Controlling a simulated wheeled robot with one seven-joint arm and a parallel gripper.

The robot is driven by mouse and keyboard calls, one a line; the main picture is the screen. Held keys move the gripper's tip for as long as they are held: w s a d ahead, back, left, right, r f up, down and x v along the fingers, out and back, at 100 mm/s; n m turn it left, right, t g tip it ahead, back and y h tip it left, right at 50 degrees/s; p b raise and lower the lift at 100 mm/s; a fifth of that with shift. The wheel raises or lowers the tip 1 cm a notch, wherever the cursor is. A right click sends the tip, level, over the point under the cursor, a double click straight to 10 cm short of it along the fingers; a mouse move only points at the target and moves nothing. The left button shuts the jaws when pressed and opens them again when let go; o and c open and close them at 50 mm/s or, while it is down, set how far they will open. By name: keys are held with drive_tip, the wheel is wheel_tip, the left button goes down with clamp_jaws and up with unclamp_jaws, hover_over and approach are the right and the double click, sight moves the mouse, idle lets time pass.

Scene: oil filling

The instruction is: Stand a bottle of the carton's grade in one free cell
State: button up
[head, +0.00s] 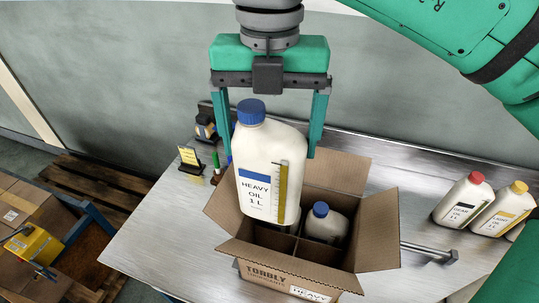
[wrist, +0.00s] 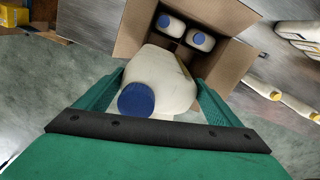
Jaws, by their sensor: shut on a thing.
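My gripper (head: 270,150) is shut on a white bottle (head: 265,185) with a blue cap and a "HEAVY OIL 1 L" label. It holds the bottle nearly upright above the open carton (head: 290,270), over its left part. The held bottle also shows in the wrist view (wrist: 165,75). The carton's front label reads "HEAVY" and cardboard dividers split its inside. A blue-capped bottle (head: 326,222) stands in a right-hand cell. The wrist view shows two blue-capped bottles (wrist: 172,25) (wrist: 202,40) inside. The held bottle hides part of the cells in the head view.
The carton stands with flaps spread on a metal table (head: 160,235). A red-capped bottle (head: 462,200) and a yellow-capped bottle (head: 504,208) stand at the right. A yellow sign (head: 190,158) and small items stand at the back left. A metal bar (head: 430,250) lies right of the carton.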

drive_tip(key=shift+f, duration=5.6)
wheel_tip(320, 180, down, 3)
drive_tip(key=shift+a+r, duration=0.15)
drive_tip(key=shift+r, duration=0.05)
wheel_tip(320, 180, down, 5)
drive_tip(key=shift+f, duration=1.6)
drive_tip(key=o, duration=1.4)
drive_tip(key=shift+c, duration=0.2)
wheel_tip(320, 180, up, 11)
drive_tip(key=shift+f, duration=0.15)
